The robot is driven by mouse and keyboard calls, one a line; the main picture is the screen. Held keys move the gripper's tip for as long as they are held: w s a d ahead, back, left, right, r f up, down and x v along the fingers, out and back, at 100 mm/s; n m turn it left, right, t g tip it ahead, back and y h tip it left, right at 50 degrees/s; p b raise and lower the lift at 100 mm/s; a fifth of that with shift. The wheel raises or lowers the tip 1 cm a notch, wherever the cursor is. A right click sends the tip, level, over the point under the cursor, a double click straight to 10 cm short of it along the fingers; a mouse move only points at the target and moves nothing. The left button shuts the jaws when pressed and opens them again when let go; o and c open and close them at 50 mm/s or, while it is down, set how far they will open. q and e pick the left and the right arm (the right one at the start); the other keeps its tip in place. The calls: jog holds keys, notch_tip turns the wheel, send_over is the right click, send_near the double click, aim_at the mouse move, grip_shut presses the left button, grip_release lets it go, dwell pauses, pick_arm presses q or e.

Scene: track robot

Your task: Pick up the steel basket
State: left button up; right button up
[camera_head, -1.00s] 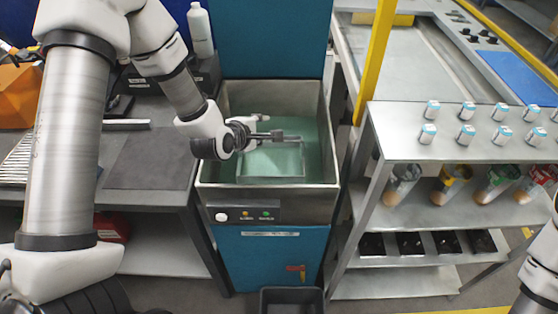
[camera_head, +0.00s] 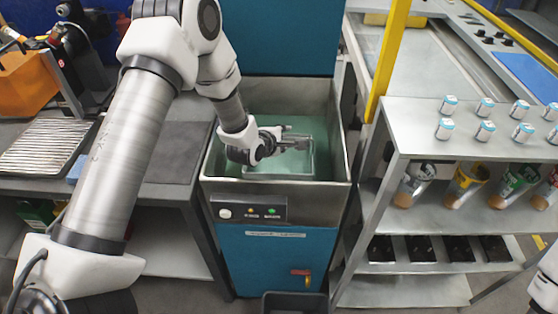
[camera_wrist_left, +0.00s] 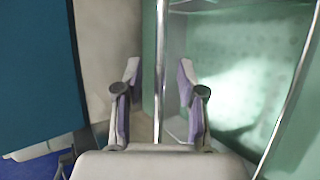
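The steel basket (camera_head: 280,177) is a thin-railed rectangular frame sitting inside the steel washing tank (camera_head: 325,205), over a green floor or liquid. My left gripper (camera_head: 294,143) reaches down into the tank at the basket's far left part. In the left wrist view the gripper (camera_wrist_left: 160,95) is open, its two fingers apart. A shiny bar of the basket (camera_wrist_left: 161,50) runs between the fingers, with a visible gap on both sides. The arm and gripper hide part of the basket. Only a piece of my right arm shows at the lower right; its gripper is out of view.
A blue panel (camera_head: 285,40) stands behind the tank. A control box (camera_head: 248,209) sits on its front. A yellow post (camera_head: 388,60) rises between.

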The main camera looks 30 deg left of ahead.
pick_arm(q)
jog(key=shift+s, duration=0.1)
jog(key=shift+c, duration=0.2)
grip_shut()
jog(key=shift+r, duration=0.1)
